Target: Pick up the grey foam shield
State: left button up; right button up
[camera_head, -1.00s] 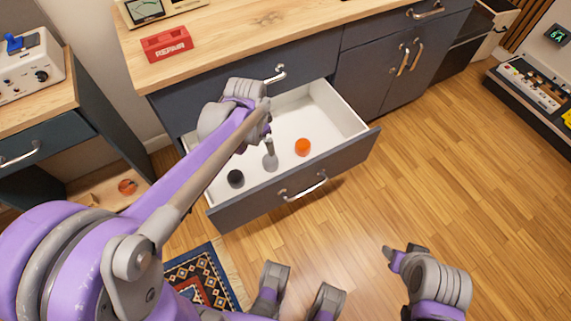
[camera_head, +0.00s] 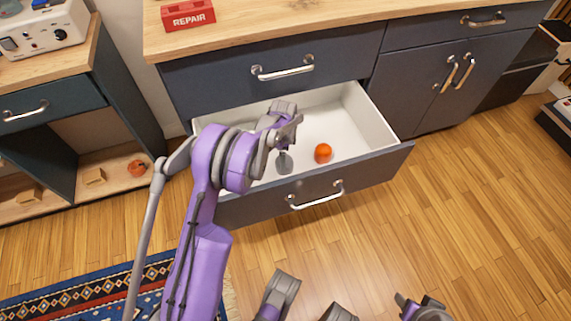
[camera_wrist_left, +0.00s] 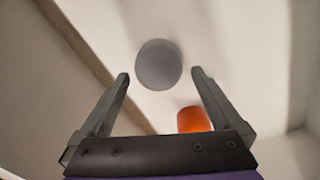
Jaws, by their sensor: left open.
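The grey foam shield (camera_head: 284,163) is a small grey round piece inside the open white drawer. In the left wrist view the grey foam shield (camera_wrist_left: 158,64) appears as a grey disc between and a little beyond the fingertips. My left gripper (camera_wrist_left: 160,75) is open and empty, with a finger on each side of the disc's near edge. In the head view my left gripper (camera_head: 288,138) is over the drawer, just above the grey piece, and partly covers it. Part of my right arm (camera_head: 428,308) shows at the bottom right; its jaw state is unclear.
An orange foam piece (camera_head: 323,153) lies right of the grey one, also in the wrist view (camera_wrist_left: 194,119). The drawer (camera_head: 370,120) has raised walls and a dark front. The worktop holds a red REPAIR box (camera_head: 188,15).

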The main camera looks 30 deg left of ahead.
pick_arm(q)
notch_tip(320, 180, down, 6)
jog(key=shift+d+f+b, duration=0.1)
jog(key=shift+f+b, duration=0.15)
jog(key=shift+b, duration=0.7)
jog(key=shift+s+r, duration=0.1)
jog(key=c, duration=1.1)
notch_tip(320, 180, up, 10)
jog(key=p, duration=0.2)
jog(key=shift+p, duration=0.4)
